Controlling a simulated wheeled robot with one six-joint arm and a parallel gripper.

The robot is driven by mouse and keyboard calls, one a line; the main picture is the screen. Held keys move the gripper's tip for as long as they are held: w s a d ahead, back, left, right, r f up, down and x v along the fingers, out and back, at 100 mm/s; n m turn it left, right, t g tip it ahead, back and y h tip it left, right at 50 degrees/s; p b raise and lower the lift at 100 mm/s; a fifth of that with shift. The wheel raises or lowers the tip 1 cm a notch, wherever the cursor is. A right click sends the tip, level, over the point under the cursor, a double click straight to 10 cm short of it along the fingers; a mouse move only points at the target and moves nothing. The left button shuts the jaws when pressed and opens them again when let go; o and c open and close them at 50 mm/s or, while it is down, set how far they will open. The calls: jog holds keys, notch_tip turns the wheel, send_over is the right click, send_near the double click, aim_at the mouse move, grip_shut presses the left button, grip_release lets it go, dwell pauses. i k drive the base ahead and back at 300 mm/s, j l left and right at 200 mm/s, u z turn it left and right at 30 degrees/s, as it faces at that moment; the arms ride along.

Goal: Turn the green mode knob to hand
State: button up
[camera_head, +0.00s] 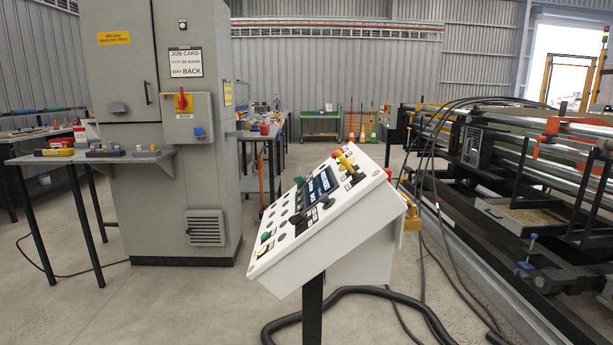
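A white sloped control console (345,215) stands on a black post in the middle of the view, tilted in the picture. A green knob-like part (298,181) sticks up at its far left edge. A second small green part (265,236) sits near its lower left corner. I cannot tell from here which one is the mode knob, and no mode labels are readable. The face also has a dark display (318,187), a black knob or lever (329,199), a yellow handle (343,159) and a red button (336,153). My gripper is not in view.
A grey cabinet (160,190) with a red-and-yellow switch (183,99) and a side shelf (90,159) stands at left. A rail machine (500,150) fills the right. A thick black hose (385,290) lies around the console's foot. Floor at front left is clear.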

aim_at(299, 179)
jog(key=i, duration=2.2)
